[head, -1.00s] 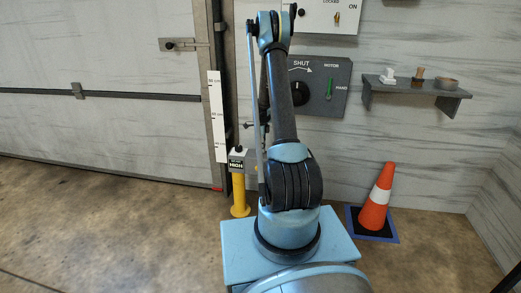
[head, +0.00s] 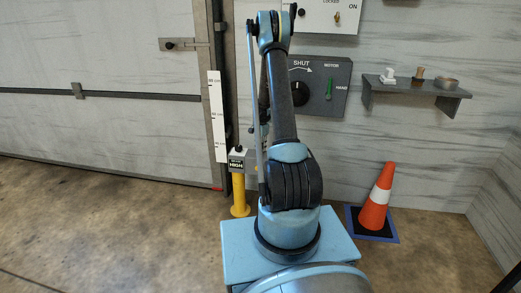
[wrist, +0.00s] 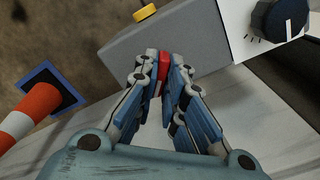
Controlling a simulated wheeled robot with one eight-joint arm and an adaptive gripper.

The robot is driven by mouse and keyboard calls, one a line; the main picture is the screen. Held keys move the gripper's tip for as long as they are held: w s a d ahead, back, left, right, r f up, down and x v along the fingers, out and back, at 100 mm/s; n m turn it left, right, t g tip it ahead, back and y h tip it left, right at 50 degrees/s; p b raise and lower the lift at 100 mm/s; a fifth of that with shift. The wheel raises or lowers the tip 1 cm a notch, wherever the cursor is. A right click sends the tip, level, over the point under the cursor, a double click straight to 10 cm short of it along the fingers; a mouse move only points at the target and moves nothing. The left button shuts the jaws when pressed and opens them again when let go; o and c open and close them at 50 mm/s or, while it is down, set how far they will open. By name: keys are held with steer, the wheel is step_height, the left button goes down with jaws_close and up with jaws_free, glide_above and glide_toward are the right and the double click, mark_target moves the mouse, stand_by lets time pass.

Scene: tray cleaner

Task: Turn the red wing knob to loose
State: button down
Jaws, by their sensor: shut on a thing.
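The red wing knob (wrist: 163,60) shows as a small red piece between my fingertips in the wrist view. It is on the side of a grey box (wrist: 192,35), and most of it is hidden by the fingers. My gripper (wrist: 165,72) is shut on it. Any loose or tight marking is not visible. In the head view my arm hides the knob and most of my gripper. A grey box with a HIGH label (head: 236,164) stands there on a yellow post (head: 240,197), partly behind my arm.
The wrist view shows a yellow button (wrist: 146,12) and a dark blue dial (wrist: 281,18) close by. An orange cone (head: 375,200) stands right of my base. A wall panel (head: 325,88) and a shelf (head: 415,88) are behind. Open floor lies at left.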

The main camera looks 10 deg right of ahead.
steer(key=n, duration=0.4)
steer(key=shift+w+n, duration=0.1)
steer(key=shift+n, duration=2.1)
steer(key=c, duration=1.7)
jaws_free()
step_height(320, 180, up, 12)
steer(key=shift+f, duration=0.1)
